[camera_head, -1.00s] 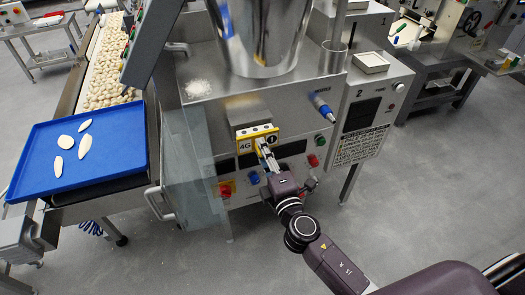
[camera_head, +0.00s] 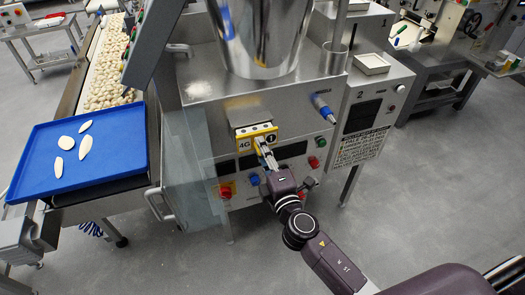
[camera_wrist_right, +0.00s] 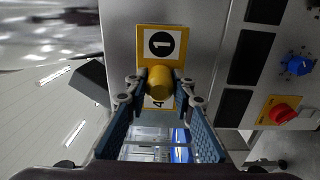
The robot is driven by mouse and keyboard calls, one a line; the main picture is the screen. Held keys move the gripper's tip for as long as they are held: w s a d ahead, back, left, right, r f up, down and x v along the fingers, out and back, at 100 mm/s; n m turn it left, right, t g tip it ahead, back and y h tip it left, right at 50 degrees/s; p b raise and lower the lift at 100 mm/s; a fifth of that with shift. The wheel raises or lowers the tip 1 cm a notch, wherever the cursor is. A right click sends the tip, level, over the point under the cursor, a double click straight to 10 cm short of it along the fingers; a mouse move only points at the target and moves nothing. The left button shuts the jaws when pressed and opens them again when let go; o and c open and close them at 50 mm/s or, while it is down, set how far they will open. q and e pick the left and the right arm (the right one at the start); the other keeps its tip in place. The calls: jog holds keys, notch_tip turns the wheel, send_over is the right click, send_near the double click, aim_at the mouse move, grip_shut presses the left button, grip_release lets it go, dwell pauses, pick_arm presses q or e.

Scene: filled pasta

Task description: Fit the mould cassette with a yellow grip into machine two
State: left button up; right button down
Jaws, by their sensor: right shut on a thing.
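The mould cassette (camera_head: 257,131) shows a yellow-edged front face with a "4G" label and a "1" label, at the slot in the steel front of machine two (camera_head: 215,120). How deep it sits is hard to tell. My right gripper (camera_head: 263,152) is shut on its yellow grip, below the hopper. In the right wrist view the round yellow grip (camera_wrist_right: 160,82) sits between the fingertips, in front of the yellow plate (camera_wrist_right: 158,40) marked "1"; the gripper partly hides the other label. My left gripper is not in view.
A blue tray (camera_head: 110,170) with several pale pasta pieces stands at the left. A clear guard panel (camera_head: 192,165) is left of the slot. A blue-handled part (camera_head: 322,107), knobs and a red button (camera_head: 225,192) are on the machine front. The floor in front is clear.

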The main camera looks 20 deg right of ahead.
jog(key=shift+w+r, duration=0.2)
jog(key=shift+w, duration=1.5)
dwell(0.6)
jog(key=c, duration=1.7)
grip_release()
jog(key=shift+c, duration=0.2)
jog(key=o, duration=0.4)
jog(key=shift+f, duration=0.2)
jog(key=shift+s+d+b, duration=0.1)
jog(key=shift+s+b, duration=0.5)
jog(key=shift+s, duration=2.9)
jog(key=s, duration=1.2)
jog(key=shift+d+f, duration=0.1)
jog(key=shift+d, duration=0.05)
